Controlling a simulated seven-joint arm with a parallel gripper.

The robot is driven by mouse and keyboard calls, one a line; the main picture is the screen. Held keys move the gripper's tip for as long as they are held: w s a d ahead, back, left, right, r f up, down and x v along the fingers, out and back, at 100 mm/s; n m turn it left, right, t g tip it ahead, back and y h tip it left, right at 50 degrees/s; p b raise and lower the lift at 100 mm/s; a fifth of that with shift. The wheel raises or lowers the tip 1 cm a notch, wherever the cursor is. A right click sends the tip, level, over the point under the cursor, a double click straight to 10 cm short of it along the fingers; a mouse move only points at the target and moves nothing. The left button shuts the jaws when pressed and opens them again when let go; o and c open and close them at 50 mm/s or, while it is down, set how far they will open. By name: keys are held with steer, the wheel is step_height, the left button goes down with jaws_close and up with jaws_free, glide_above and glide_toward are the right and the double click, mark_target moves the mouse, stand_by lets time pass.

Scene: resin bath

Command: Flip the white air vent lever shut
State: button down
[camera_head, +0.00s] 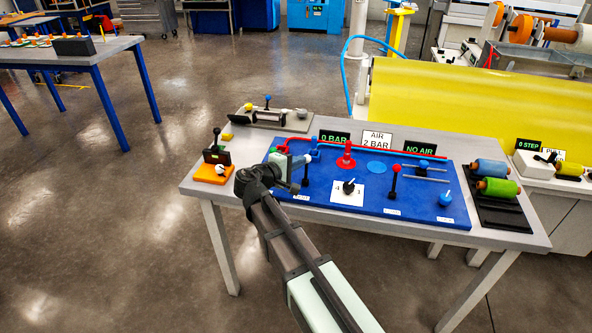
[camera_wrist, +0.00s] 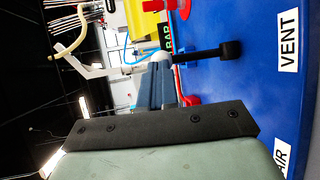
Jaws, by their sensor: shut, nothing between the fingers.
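The vent lever (camera_wrist: 208,54) stands out from the blue panel near the VENT label (camera_wrist: 287,41) in the wrist view. It has a black base, a dark stem and a white knob (camera_wrist: 164,57). In the head view the lever (camera_head: 306,171) stands about upright at the panel's left front. My gripper (camera_wrist: 161,66) is shut and empty, its blue-grey fingers reaching to the white knob. I cannot tell whether they touch it. In the head view my gripper (camera_head: 299,160) is beside the top of the lever, and my wrist hides part of the panel's left edge.
The blue panel (camera_head: 420,213) also carries a red lever (camera_head: 394,180), a black selector (camera_head: 348,186), a blue knob (camera_head: 445,199) and a red cone (camera_head: 346,157). Signs behind read 0 BAR (camera_head: 334,136), AIR 2 BAR (camera_head: 377,138) and NO AIR (camera_head: 420,150). A rack with rolls (camera_head: 494,211) stands right.

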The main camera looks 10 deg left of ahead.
steer(key=shift+w+n+g+y, duration=0.4)
steer(key=shift+w+n+g, duration=0.3)
steer(key=shift+w+g, duration=1.25)
steer(key=shift+w+t, duration=0.25)
steer(key=shift+w, duration=0.1)
steer(key=v, duration=1.4)
steer(key=shift+r, duration=0.4)
steer(key=shift+w, duration=0.2)
